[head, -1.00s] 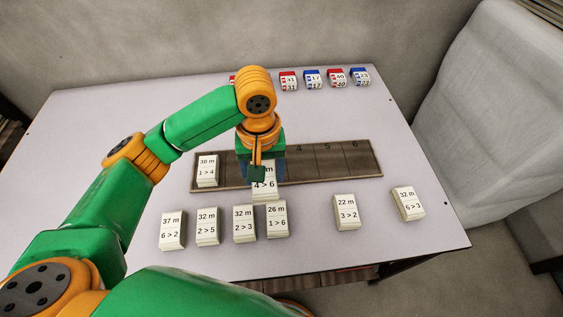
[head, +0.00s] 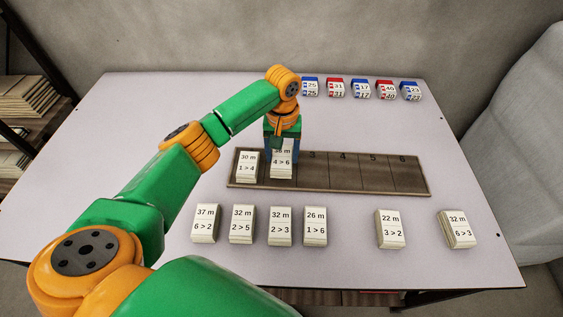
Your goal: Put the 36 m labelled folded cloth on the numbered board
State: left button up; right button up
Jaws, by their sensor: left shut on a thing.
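The folded cloth labelled 36 m, 4 > 6 (head: 282,170) is white and stacked. It is at the second space of the brown numbered board (head: 345,175), just right of the 30 m cloth (head: 247,167). My left gripper (head: 282,148) is shut on the 36 m cloth from above and hides part of its label. I cannot tell whether the cloth touches the board. The spaces from 3 to 6 are bare. My right gripper is not in view.
Several other labelled cloths, among them the 37 m cloth (head: 206,223) and the 22 m cloth (head: 390,229), lie in a row in front of the board. Red and blue numbered items, such as the 31 one (head: 335,87), line the table's back edge.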

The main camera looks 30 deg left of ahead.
aim_at(281, 155)
pick_arm(q)
jog(key=shift+w+a+f, duration=0.1)
jog(key=shift+a+f, duration=0.1)
jog(key=shift+f, duration=0.75)
jog(key=shift+w+a+f, duration=0.1)
jog(key=shift+a+f, duration=0.05)
jog(key=shift+f, duration=0.8)
jog(key=shift+f, duration=0.15)
jog(key=o, duration=1.4)
jog(key=shift+c, duration=0.2)
notch_tip(281, 155, up, 12)
jog(key=shift+d+r, duration=0.1)
jog(key=shift+r, duration=0.1)
